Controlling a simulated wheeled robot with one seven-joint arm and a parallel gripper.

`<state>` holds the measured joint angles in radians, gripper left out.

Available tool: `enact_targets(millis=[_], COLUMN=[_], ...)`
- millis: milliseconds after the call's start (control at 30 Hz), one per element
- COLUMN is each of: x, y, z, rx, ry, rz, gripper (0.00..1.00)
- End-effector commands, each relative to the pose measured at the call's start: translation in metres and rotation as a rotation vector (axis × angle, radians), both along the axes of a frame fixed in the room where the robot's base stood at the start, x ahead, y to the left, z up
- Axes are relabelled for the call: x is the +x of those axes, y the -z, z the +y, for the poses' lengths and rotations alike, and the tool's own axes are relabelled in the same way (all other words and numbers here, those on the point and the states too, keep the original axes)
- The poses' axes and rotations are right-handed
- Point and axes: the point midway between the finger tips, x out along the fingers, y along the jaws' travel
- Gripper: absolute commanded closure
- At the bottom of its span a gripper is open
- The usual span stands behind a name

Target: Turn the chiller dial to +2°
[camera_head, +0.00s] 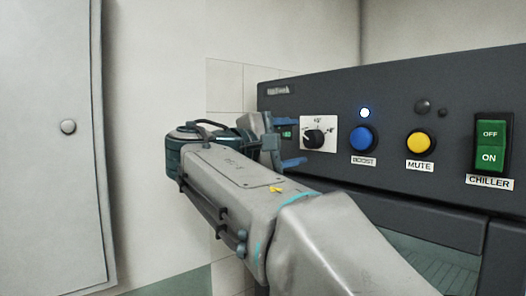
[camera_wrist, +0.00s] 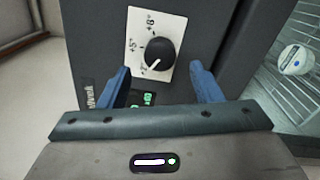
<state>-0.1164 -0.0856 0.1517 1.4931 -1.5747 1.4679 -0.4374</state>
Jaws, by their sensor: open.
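The chiller dial is a round black knob (camera_head: 314,139) on a white plate (camera_head: 329,124) at the left of the dark chiller panel. In the wrist view the knob (camera_wrist: 159,53) lies beyond and between my fingertips. Its white pointer line aims at the plate's lower left, near a small mark that I cannot read surely. Marks like +5° and +8° show further round, at left and top. My gripper (camera_head: 284,145) is open just left of the dial; its blue fingers (camera_wrist: 160,76) are apart and hold nothing. They do not appear to touch the knob.
Right of the dial are a blue BOOST button (camera_head: 362,139) under a lit lamp (camera_head: 365,113), a yellow MUTE button (camera_head: 419,143) and a green CHILLER switch (camera_head: 490,144). A small green display (camera_head: 287,133) sits left of the dial. A pale cabinet door (camera_head: 50,150) stands at left.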

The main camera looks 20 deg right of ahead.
Motion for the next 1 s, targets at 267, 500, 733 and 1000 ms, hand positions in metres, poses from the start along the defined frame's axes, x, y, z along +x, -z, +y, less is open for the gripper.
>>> enact_targets(millis=[267,500,733,1000], x=[-0.022,-0.032,-0.034,-0.033], y=[0.004,0.003,0.003,0.015], z=[0.060,0.086,0.089,0.085], rx=[0.000,0.000,-0.001,0.026], ry=[-0.005,-0.002,0.000,-0.016], rz=[-0.001,-0.001,0.000,0.021], gripper=[0.41,0.41,0.41,0.41])
